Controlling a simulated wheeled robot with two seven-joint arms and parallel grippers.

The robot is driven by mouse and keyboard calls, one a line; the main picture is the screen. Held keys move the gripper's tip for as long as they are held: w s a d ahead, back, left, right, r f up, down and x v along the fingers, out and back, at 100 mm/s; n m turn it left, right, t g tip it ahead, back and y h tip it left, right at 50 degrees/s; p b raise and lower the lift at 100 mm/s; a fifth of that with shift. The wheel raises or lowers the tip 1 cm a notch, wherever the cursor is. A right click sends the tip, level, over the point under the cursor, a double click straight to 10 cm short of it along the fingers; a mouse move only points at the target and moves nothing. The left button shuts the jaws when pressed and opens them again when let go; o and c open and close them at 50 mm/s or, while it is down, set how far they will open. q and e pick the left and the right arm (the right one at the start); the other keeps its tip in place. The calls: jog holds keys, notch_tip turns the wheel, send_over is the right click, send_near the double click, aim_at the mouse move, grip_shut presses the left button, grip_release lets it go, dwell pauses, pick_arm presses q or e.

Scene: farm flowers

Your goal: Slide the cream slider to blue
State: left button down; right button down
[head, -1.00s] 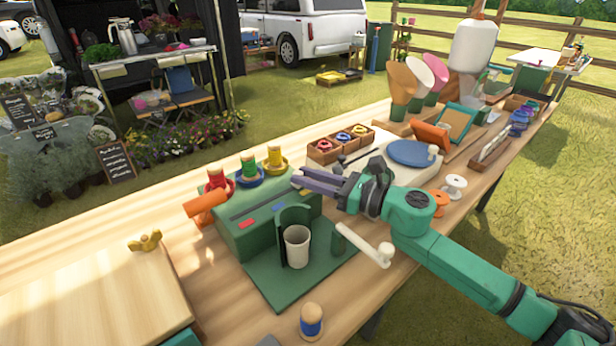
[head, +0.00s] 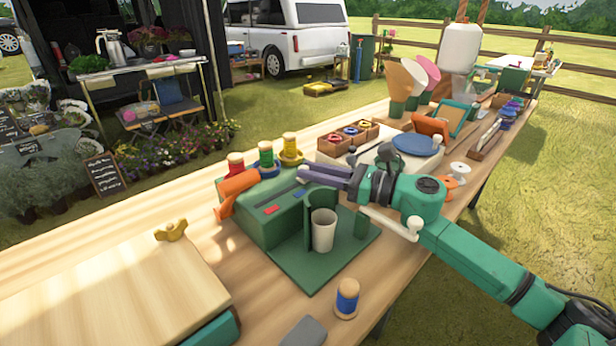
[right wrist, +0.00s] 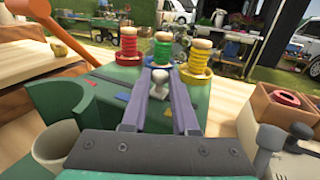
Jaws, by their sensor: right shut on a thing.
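The cream slider (right wrist: 160,82) shows as a small pale knob between my right fingertips in the right wrist view. In the head view the fingers hide it. My right gripper (head: 305,173) is shut on it at the right end of the dark slot on the green box (head: 254,227). It also shows in the right wrist view (right wrist: 161,75). The blue mark (head: 302,194) lies on the box top, left of the fingers. The red mark (head: 271,210) is farther left. My left gripper is not in view.
An orange handle (head: 238,186) sticks out at the box's left. A white cup (head: 323,230) stands in front, and a blue spool (head: 347,298) is nearer.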

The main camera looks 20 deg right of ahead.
jog(key=c, duration=0.7)
grip_release()
jog(key=shift+d, duration=0.1)
